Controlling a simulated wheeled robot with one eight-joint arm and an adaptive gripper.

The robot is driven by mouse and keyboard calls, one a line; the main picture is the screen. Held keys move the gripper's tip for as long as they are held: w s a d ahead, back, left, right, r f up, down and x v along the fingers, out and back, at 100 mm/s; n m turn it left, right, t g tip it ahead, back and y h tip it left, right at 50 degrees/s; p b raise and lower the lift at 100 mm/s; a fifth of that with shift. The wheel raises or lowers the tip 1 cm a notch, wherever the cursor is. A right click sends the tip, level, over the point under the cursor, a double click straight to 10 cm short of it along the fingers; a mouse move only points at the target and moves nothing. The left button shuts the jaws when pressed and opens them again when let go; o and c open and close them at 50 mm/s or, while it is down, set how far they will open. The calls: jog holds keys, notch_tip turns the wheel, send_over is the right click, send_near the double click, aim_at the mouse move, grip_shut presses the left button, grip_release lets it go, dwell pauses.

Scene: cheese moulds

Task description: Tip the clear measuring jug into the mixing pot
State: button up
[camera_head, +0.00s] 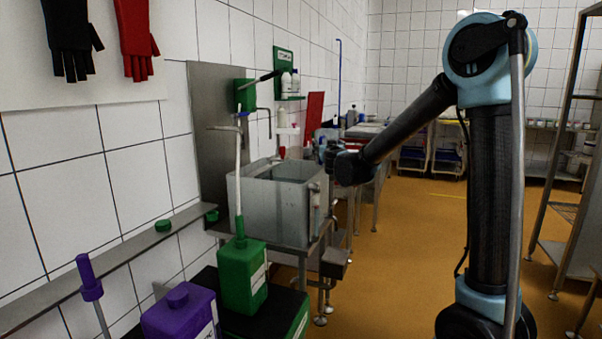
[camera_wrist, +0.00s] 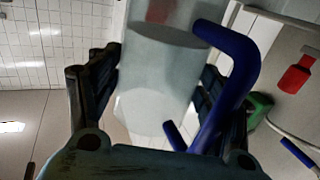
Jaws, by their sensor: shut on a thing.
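In the wrist view a pale, see-through cylindrical vessel with a blue handle, which looks like the measuring jug (camera_wrist: 152,75), sits between the fingers of my gripper (camera_wrist: 158,82). The fingers press on its two sides and the gripper is shut on it. The blue handle (camera_wrist: 238,65) stands out to the right. In the head view my gripper (camera_head: 332,160) is at the end of the reaching arm, by the upper right corner of a grey metal basin; the jug cannot be made out there. I cannot identify a mixing pot in either view. The jug's tilt is unclear.
The grey metal basin (camera_head: 270,212) stands against the tiled wall. In front of it are a green canister (camera_head: 241,277) and a purple canister (camera_head: 180,318). A metal rack (camera_head: 555,220) stands at the right. The orange floor (camera_head: 395,270) between is open.

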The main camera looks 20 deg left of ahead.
jog(key=shift+s+r+n, duration=0.1)
jog(key=shift+n, duration=0.2)
jog(key=shift+s+a+r+n, duration=0.2)
jog(key=shift+r+n, duration=0.1)
jog(key=shift+n, duration=0.3)
jog(key=shift+s+a+r+n+p, duration=0.15)
jog(key=shift+a+r+n, duration=0.15)
jog(key=shift+n, duration=0.35)
jog(key=shift+s+a+r+n+p, duration=0.15)
jog(key=shift+a+r+n, duration=0.1)
jog(key=shift+n, duration=0.4)
jog(key=shift+s+a+f+n+t+y, duration=0.2)
jog(key=shift+a+f+n, duration=0.15)
jog(key=shift+n, duration=0.7)
jog(key=shift+s+a+f+n+t+y, duration=0.1)
jog(key=shift+a+f+n+y, duration=0.25)
jog(key=shift+n, duration=0.65)
jog(key=shift+s+a+f+n+t+y, duration=0.15)
jog(key=shift+f+n, duration=0.3)
jog(key=shift+n, duration=0.6)
jog(key=shift+f+n+p, duration=0.35)
jog(key=shift+f+n, duration=0.15)
jog(key=shift+a+f+n+p, duration=0.15)
jog(key=shift+n+p, duration=0.25)
jog(key=shift+n, duration=0.5)
jog(key=shift+r+n+y, duration=0.3)
jog(key=shift+r+n, duration=0.25)
jog(key=shift+n, duration=0.45)
